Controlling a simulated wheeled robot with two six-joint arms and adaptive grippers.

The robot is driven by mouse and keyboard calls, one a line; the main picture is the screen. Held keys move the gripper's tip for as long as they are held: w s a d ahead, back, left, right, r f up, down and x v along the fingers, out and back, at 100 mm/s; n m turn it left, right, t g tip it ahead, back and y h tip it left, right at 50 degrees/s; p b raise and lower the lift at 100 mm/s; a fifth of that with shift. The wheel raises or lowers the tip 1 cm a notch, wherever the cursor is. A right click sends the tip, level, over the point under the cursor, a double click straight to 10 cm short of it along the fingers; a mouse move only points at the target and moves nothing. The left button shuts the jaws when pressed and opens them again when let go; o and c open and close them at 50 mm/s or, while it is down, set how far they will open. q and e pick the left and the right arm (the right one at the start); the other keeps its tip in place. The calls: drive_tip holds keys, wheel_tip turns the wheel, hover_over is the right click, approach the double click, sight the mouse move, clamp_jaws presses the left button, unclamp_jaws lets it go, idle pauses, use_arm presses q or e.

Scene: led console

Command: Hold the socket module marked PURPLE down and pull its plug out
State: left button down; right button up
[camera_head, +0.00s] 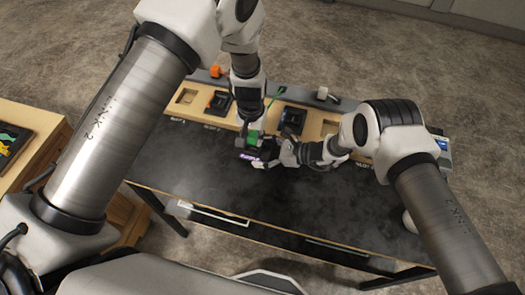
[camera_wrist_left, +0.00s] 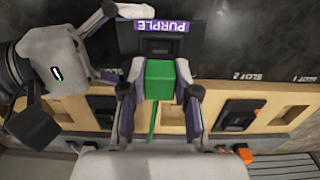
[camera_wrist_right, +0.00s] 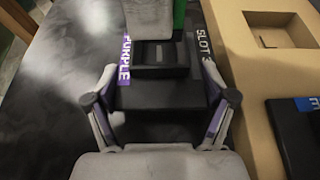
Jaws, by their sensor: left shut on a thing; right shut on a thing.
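The black socket module marked PURPLE (camera_wrist_right: 165,92) lies on the dark table in front of the wooden rack. Its purple label (camera_wrist_left: 160,26) also shows in the left wrist view. My right gripper (camera_wrist_right: 160,78) is shut on the module, one finger on each side. The green plug (camera_wrist_left: 159,78) stands at the module's socket end. My left gripper (camera_wrist_left: 158,92) is shut on the plug from above. In the head view the plug (camera_head: 254,137) shows just above the module (camera_head: 250,156). Whether the plug is seated in the socket is hidden by the fingers.
The wooden rack (camera_head: 262,112) behind has several recesses, some with black modules (camera_head: 218,102) and (camera_head: 292,120). An orange plug (camera_head: 215,71) and a white plug (camera_head: 322,92) sit on the grey strip behind. The front of the dark table (camera_head: 220,185) is clear.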

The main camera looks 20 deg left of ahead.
sight(252, 136)
use_arm(q)
drive_tip(key=shift+r, duration=1.6)
use_arm(e)
drive_tip(key=shift+s+f, duration=0.25)
drive_tip(key=o, duration=1.1)
drive_tip(key=shift+w, duration=0.2)
drive_tip(key=shift+r, duration=0.15)
